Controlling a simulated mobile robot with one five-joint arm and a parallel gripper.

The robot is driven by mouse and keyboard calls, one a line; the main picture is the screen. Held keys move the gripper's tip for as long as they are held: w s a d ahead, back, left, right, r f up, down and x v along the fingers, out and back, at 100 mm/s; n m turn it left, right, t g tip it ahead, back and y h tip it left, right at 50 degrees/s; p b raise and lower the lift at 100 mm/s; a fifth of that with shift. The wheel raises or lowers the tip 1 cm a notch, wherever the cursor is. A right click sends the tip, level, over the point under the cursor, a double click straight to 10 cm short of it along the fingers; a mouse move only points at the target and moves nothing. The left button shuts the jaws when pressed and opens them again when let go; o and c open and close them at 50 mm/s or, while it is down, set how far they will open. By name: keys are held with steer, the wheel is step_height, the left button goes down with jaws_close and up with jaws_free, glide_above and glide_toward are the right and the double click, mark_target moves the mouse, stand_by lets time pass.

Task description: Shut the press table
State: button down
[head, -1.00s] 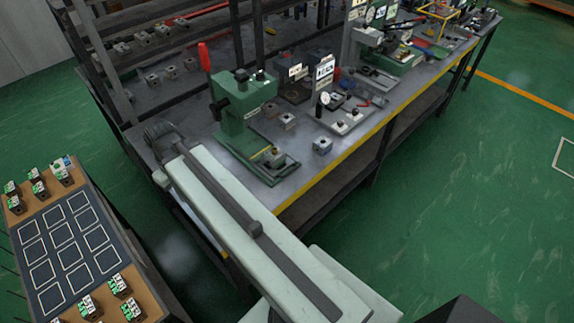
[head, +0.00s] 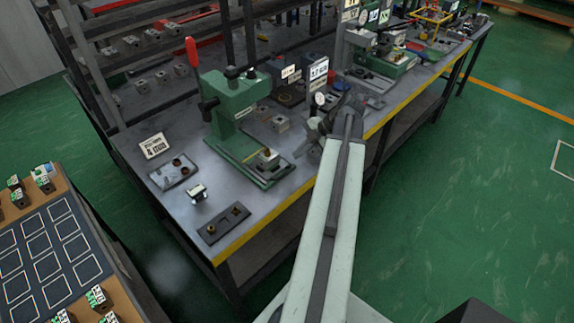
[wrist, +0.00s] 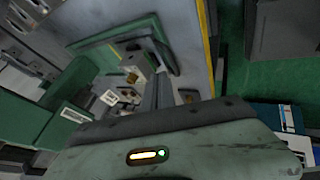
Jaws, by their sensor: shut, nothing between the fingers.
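The green press (head: 232,105), with a red-handled lever (head: 193,52), stands on the bench. Its low green base (head: 232,147) reaches toward the bench's front edge, with a small metal block (head: 267,155) at its front end. I cannot tell from these views how far the press table is slid out. My gripper (head: 316,130) is right of the press, partly hidden by my own arm. In the wrist view my gripper (wrist: 157,85) has its dark fingers together and empty, close to the green base plate (wrist: 110,40). Contact cannot be told.
The bench has a yellow front edge (head: 285,195). A dark plate (head: 224,222), a two-hole plate (head: 174,171) and a small sign (head: 153,146) sit left of the press. Gauges and another green machine (head: 385,65) stand farther right. A wooden-edged tray table (head: 45,250) is at lower left.

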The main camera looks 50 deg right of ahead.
mark_target(276, 172)
steer(key=b+x, duration=0.6)
steer(key=x, duration=0.3)
steer(key=shift+f+b, duration=0.15)
steer(key=shift+b, duration=0.2)
steer(key=shift+w+a+f, duration=0.1)
steer(key=shift+w, duration=0.05)
